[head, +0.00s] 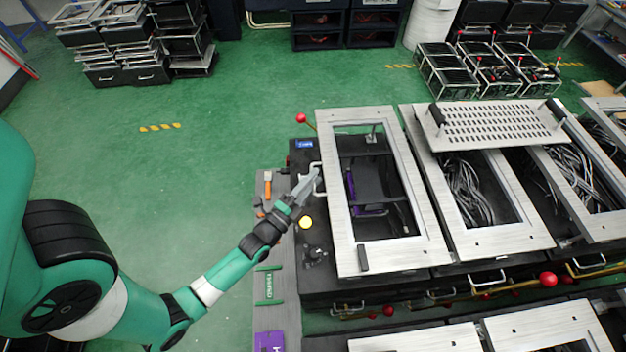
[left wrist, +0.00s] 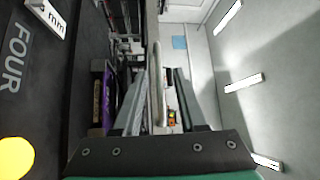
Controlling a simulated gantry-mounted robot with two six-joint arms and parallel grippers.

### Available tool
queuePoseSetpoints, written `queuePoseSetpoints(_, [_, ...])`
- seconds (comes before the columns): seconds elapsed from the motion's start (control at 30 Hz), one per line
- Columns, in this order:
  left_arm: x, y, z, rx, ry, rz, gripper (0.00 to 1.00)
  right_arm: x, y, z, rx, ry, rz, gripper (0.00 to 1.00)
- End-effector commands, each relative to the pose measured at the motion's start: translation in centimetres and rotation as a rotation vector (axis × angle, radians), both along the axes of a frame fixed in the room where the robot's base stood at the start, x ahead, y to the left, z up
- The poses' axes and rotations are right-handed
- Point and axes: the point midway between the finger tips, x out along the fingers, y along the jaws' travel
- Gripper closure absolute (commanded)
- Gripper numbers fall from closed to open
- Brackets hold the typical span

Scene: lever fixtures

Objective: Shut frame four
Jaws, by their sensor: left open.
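The word FOUR (left wrist: 15,55) is printed on the dark fixture body at the left of the left wrist view. A silver metal frame (head: 425,225) with a large window lies over that dark box (head: 305,270) in the head view; whether it is raised cannot be told well. A pale loop handle (left wrist: 157,75) sticks out from its left edge and shows in the head view (head: 318,168). My left gripper (head: 311,178) is at this handle. Its fingers (left wrist: 162,75) are open, one on each side of the handle. My right gripper is not in view.
A red ball-ended lever (head: 301,118) stands at the box's far left corner. A yellow button (head: 306,223) and black knob (head: 315,255) sit near my gripper. A perforated plate (head: 492,122) and more frames (head: 490,235) lie to the right. Green floor (head: 200,150) is clear at left.

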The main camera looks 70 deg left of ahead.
Motion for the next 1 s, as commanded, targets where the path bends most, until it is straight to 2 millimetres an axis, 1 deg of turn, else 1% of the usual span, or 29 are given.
queuePoseSetpoints(0.1, [0.38,0.22,0.02,0.0,0.001,0.0,0.59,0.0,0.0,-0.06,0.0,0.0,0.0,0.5])
queuePoseSetpoints(0.27, [0.38,0.23,0.04,-0.001,0.002,0.0,0.59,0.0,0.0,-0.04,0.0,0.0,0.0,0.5])
queuePoseSetpoints(0.3, [0.38,0.23,0.04,-0.001,0.002,0.0,0.61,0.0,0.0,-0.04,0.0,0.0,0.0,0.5])
queuePoseSetpoints(0.37, [0.37,0.21,0.04,0.0,0.001,0.0,0.72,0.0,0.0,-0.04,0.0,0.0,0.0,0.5])
queuePoseSetpoints(0.5, [0.36,0.21,0.05,0.0,0.001,0.0,0.97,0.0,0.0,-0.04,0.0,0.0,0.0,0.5])
queuePoseSetpoints(0.53, [0.36,0.21,0.05,0.0,0.001,0.0,1.0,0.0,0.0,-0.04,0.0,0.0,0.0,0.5])
queuePoseSetpoints(1.0, [0.36,0.19,0.05,0.0,0.001,0.0,1.0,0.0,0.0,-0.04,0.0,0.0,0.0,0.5])
